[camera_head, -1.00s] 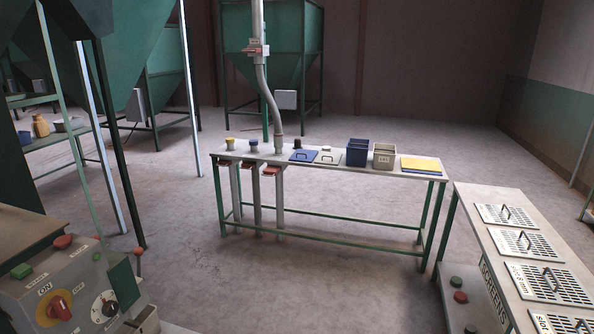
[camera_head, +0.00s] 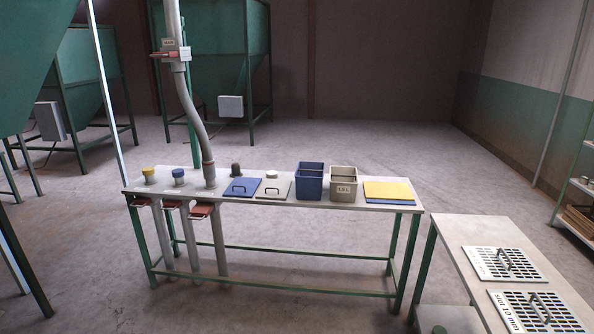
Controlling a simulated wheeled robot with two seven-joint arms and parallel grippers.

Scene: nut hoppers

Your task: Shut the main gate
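A slide gate with a red plate (camera_head: 165,55) sits on the grey vertical pipe (camera_head: 174,17) at the upper left, above the table. A small label on it is too small to read, so I cannot tell if it is the main gate, or whether it is open or shut. Several red slide gates (camera_head: 201,211) stick out under the table's left front edge, on grey tubes. Neither of my grippers is in view.
The long table (camera_head: 291,201) holds yellow and blue caps, lids, a blue bin (camera_head: 309,181), a beige bin (camera_head: 343,188) and a yellow sheet (camera_head: 388,192). A screen bench (camera_head: 462,235) stands at lower right. Green hoppers stand behind; floor before the table is clear.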

